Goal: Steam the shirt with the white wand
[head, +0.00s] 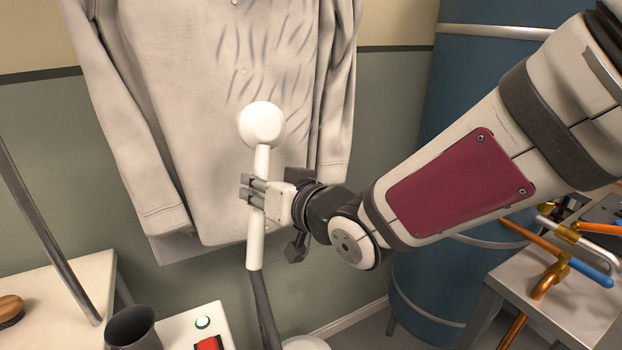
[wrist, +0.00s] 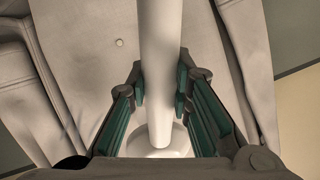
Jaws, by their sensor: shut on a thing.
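A light grey shirt (head: 200,110) hangs in front of the wall in the head view. Dark crease marks show on its upper middle and right part. The white wand (head: 256,235) stands upright in front of the shirt, with its round white head (head: 261,125) at the top and a dark hose (head: 263,310) below. My gripper (head: 252,190) is shut around the wand's handle below the head. In the wrist view the wand (wrist: 161,60) runs between my fingers, with the shirt (wrist: 90,70) behind. Whether the head touches the shirt I cannot tell.
A pale table (head: 60,290) at lower left holds a brush (head: 10,310). A dark cup (head: 132,328) and a white box with a red switch (head: 208,343) and a lit green button (head: 203,322) are near it. A blue tank (head: 440,120) and a bench with pipes (head: 560,310) stand right.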

